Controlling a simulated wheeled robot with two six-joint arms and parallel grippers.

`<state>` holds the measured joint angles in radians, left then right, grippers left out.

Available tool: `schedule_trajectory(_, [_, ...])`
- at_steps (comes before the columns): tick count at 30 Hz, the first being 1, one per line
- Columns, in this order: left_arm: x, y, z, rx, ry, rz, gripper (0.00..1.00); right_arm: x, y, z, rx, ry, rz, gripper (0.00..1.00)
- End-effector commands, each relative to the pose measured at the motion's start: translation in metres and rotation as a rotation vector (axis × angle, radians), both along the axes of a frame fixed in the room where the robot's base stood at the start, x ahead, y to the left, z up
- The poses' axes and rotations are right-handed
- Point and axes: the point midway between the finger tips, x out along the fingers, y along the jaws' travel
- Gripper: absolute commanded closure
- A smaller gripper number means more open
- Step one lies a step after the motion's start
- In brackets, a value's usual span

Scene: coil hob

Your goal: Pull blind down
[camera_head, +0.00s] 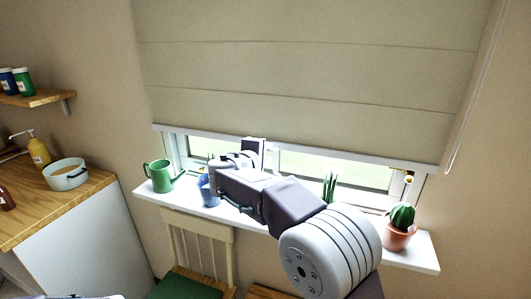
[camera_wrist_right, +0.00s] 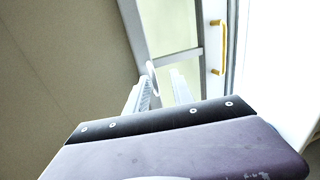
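The beige blind (camera_head: 310,65) covers the upper window, and its pale bottom rail (camera_head: 350,158) hangs above the sill. My right gripper (camera_head: 254,147) is at the lower edge of the blind, left of the middle. In the right wrist view the blind (camera_wrist_right: 60,60) fills the left side. The fingers of my right gripper (camera_wrist_right: 162,92) stand apart, with a small white rounded piece (camera_wrist_right: 152,74) at their tips. I cannot tell whether they touch it. My left gripper is not in view.
The white sill (camera_head: 425,254) holds a green mug (camera_head: 160,176), a blue pot (camera_head: 207,191) and a potted cactus (camera_head: 400,226). A chair (camera_head: 200,243) stands below. A wooden counter (camera_head: 85,205) with a white pot (camera_head: 66,174) is at left. A cord (camera_head: 470,100) hangs at right.

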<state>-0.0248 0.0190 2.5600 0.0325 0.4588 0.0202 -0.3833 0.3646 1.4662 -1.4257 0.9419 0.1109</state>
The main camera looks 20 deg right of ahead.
Motion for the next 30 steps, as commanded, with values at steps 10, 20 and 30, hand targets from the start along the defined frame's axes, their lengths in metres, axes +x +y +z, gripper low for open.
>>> schedule_trajectory(10, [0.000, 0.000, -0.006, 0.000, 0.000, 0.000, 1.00, -0.024, 0.018, 0.008, 0.001, -0.005, 0.004, 0.71])
schedule_trajectory(20, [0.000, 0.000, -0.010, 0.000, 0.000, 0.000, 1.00, -0.069, 0.048, 0.023, 0.000, 0.000, 0.001, 0.71])
schedule_trajectory(30, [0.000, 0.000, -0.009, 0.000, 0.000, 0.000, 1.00, -0.072, 0.048, 0.023, 0.003, 0.005, -0.001, 0.71])
